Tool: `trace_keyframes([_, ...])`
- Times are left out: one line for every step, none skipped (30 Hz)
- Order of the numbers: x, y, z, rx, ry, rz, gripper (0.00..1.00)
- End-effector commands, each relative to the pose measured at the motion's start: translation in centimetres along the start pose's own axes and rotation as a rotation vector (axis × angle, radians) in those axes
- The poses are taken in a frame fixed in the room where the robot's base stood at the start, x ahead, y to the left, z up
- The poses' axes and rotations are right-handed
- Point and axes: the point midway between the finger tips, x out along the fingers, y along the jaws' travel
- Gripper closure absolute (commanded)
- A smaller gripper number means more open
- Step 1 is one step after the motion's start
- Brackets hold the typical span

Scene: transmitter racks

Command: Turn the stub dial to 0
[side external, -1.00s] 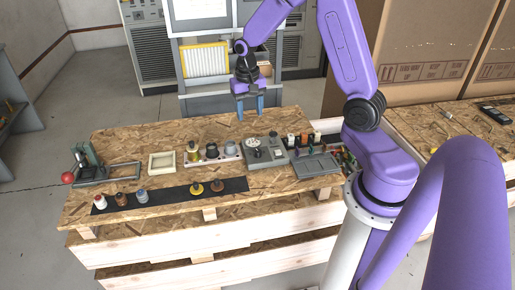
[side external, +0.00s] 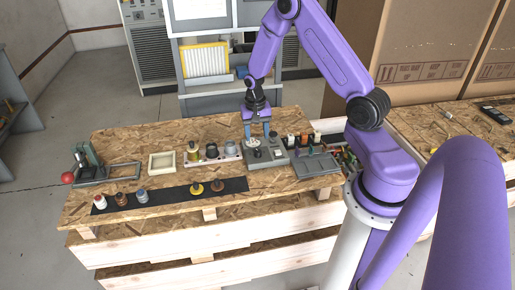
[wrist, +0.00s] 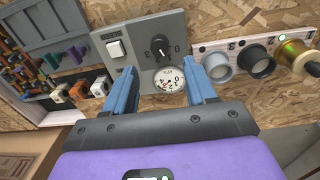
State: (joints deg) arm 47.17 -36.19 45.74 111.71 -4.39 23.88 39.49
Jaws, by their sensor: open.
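The stub dial (wrist: 160,46) is a small black knob with a light pointer mark on a grey panel (wrist: 145,25). A round white gauge (wrist: 169,79) and a white rocker switch (wrist: 116,47) share the panel. The panel (side external: 276,161) also shows in the side view, at the right of the bench. My gripper (side external: 257,134) is open and empty, pointing down over the panel. In the wrist view its blue fingers (wrist: 162,85) flank the gauge, with the dial just beyond them.
A strip with round sockets and a brass knob (wrist: 292,57) stands beside the panel. On its other side are a grey tray (wrist: 48,30) and a row of coloured plugs (wrist: 78,91). A black strip with several knobs (side external: 170,193) lies along the bench front.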

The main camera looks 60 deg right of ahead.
Motion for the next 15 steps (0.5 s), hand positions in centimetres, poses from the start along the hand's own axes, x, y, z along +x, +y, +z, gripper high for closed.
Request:
trace_keyframes([1.0,0.1,0.1,0.000,-0.003,0.002,0.44])
trace_keyframes([1.5,0.1,0.1,-0.001,-0.004,0.003,0.44])
trace_keyframes([2.1,0.0,0.1,-0.001,-0.004,0.003,0.44])
trace_keyframes([2.6,0.0,0.1,-0.002,-0.003,0.002,0.44])
trace_keyframes([3.0,0.1,0.1,-0.002,-0.003,0.002,0.44])
trace_keyframes([3.6,0.1,0.1,-0.002,-0.003,0.002,0.44])
trace_keyframes([4.1,0.1,0.1,-0.002,-0.003,0.002,0.44])
trace_keyframes([4.5,0.1,0.1,-0.002,-0.003,0.002,0.44])
trace_keyframes([5.0,0.0,0.1,-0.002,-0.002,0.002,0.44])
trace_keyframes([5.3,0.0,0.1,-0.002,-0.001,0.001,0.44])
trace_keyframes([5.6,0.0,0.1,-0.002,-0.001,0.001,0.44])
trace_keyframes([5.9,0.0,0.1,-0.001,-0.001,0.001,0.44])
trace_keyframes([6.2,0.0,0.1,-0.001,-0.001,0.001,0.44])
trace_keyframes([6.4,0.0,0.1,-0.001,-0.002,0.001,0.44])
trace_keyframes([6.6,0.0,0.1,-0.001,-0.001,0.001,0.44])
